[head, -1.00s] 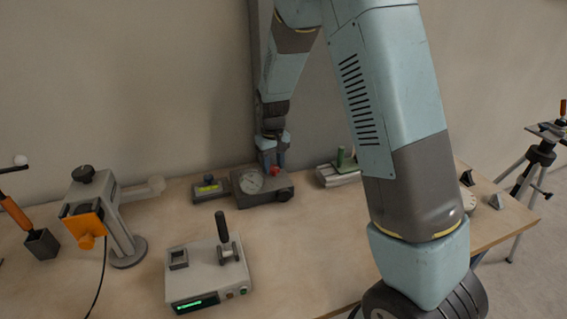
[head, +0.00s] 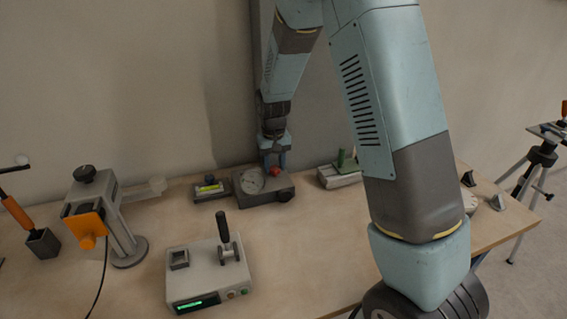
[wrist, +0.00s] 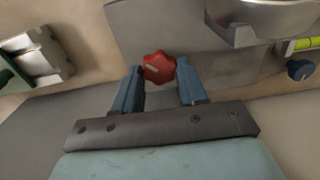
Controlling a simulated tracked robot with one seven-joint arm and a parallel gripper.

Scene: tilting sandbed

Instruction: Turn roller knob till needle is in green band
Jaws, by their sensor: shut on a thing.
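The gauge box (head: 262,198) is a dark grey block at the back of the table. Its round pale dial (head: 252,181) faces up; the needle and any green band are too small to make out. A red lobed knob (head: 275,171) stands on top of the box, right of the dial. My gripper (head: 275,165) points down from above with its fingers at the red knob. In the wrist view my gripper (wrist: 159,70) is shut on the red knob (wrist: 159,65), one blue finger at each side. The dial's housing (wrist: 262,18) shows only partly there.
A level with a yellow-green vial (head: 209,187) sits just left of the gauge box. A green-handled clamp (head: 342,170) is close on the right. A grey box with a black lever (head: 208,275) stands nearer the front. The table between is clear.

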